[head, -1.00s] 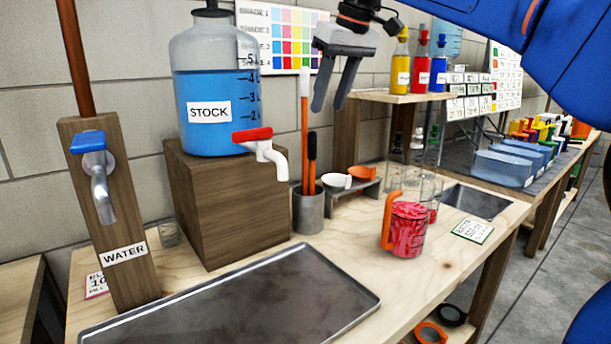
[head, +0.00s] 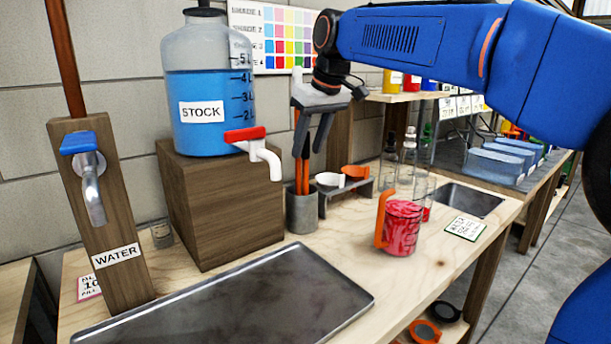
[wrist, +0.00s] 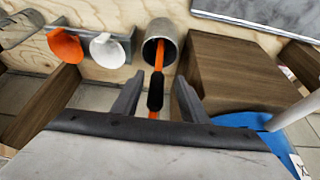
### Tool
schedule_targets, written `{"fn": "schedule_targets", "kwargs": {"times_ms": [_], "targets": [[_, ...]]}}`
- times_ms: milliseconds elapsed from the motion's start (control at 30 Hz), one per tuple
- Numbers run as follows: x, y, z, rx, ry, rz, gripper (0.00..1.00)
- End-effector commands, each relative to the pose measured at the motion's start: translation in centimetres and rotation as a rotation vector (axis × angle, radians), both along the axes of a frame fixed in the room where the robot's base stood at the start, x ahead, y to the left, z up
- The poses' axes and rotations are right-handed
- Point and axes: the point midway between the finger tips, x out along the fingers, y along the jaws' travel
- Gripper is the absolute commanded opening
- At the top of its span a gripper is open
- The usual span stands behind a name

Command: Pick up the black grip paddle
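The black grip paddle (wrist: 155,92) shows in the wrist view as a black handle on an orange shaft. It stands in a grey cup (wrist: 158,42), which also shows in the head view (head: 302,212). A second paddle with an orange handle stands in the same cup, largely lined up with the first. My gripper (head: 308,150) is above the cup, fingers pointing down. In the wrist view my gripper (wrist: 159,80) is open, with the black handle between its fingers and gaps on both sides. In the head view the fingers hide the handle tops.
The wooden block (head: 220,205) under the stock jug (head: 208,85) is close left of the cup. A small rack (head: 345,190) with a white and an orange scoop is close right. A red-filled jug (head: 403,228) and clear bottles stand farther right. A metal tray (head: 230,300) lies in front.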

Motion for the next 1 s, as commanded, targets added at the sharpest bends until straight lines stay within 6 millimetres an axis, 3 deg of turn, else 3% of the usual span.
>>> {"fn": "schedule_targets", "kwargs": {"times_ms": [400, 633, 800, 1000], "targets": [[1.6, 0.6, -4.4, -0.001, 0.002, 0.0, 0.4], [1.7, 0.7, -4.6, -0.001, 0.001, 0.0, 0.4], [1.7, 0.7, -4.6, -0.001, 0.001, 0.0, 0.01], [1.7, 0.7, -4.6, -0.001, 0.001, 0.0, 0.0]]}}
